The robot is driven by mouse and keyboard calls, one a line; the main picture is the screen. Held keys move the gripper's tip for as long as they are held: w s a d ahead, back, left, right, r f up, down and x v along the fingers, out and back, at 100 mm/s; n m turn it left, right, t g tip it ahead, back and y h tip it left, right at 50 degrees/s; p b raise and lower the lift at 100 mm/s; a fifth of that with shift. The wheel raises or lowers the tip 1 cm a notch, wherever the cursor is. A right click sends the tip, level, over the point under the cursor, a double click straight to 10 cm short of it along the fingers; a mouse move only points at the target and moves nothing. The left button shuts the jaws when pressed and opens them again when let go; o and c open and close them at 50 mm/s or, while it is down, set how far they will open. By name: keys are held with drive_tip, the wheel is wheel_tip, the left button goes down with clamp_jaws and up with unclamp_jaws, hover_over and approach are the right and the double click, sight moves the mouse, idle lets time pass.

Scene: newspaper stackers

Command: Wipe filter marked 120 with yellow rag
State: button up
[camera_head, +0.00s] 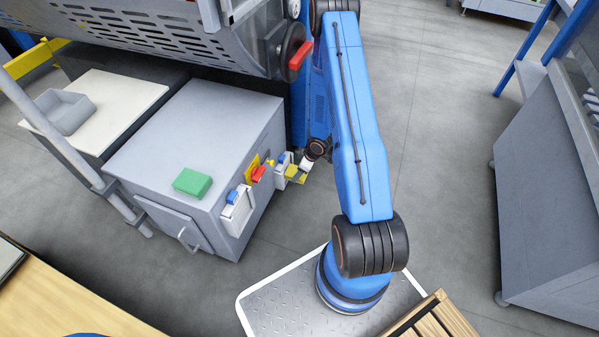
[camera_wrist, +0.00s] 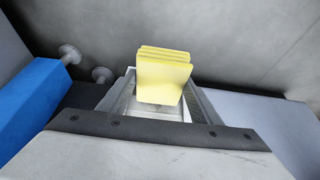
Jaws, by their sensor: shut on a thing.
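My gripper (camera_head: 301,168) is at the right end of the grey cabinet, low beside its side face. In the wrist view the jaws (camera_wrist: 162,100) are shut on a folded yellow rag (camera_wrist: 163,75), which sticks out beyond the fingertips. The rag also shows as a small yellow patch in the head view (camera_head: 291,171). Two white units with blue tops, one nearer (camera_head: 237,211) and one farther (camera_head: 282,161), are on the cabinet's side. No number 120 is readable on either, so I cannot tell which is the filter. Whether the rag touches anything is unclear.
The grey cabinet (camera_head: 155,150) carries a green block (camera_head: 192,182) on top. A red part (camera_head: 258,174) and a yellow plate (camera_head: 252,168) are on its side. A perforated grey machine (camera_head: 150,30) overhangs it. Open floor (camera_head: 440,130) lies to the right, before another grey machine (camera_head: 545,190).

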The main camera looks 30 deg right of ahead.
drive_tip(key=shift+r, duration=0.15)
drive_tip(key=shift+r, duration=0.55)
drive_tip(key=shift+r, duration=0.15)
drive_tip(key=shift+w+r, duration=0.1)
drive_tip(key=shift+r, duration=0.5)
drive_tip(key=shift+f, duration=0.1)
drive_tip(key=shift+f, duration=0.65)
idle(0.4)
drive_tip(key=shift+f, duration=0.7)
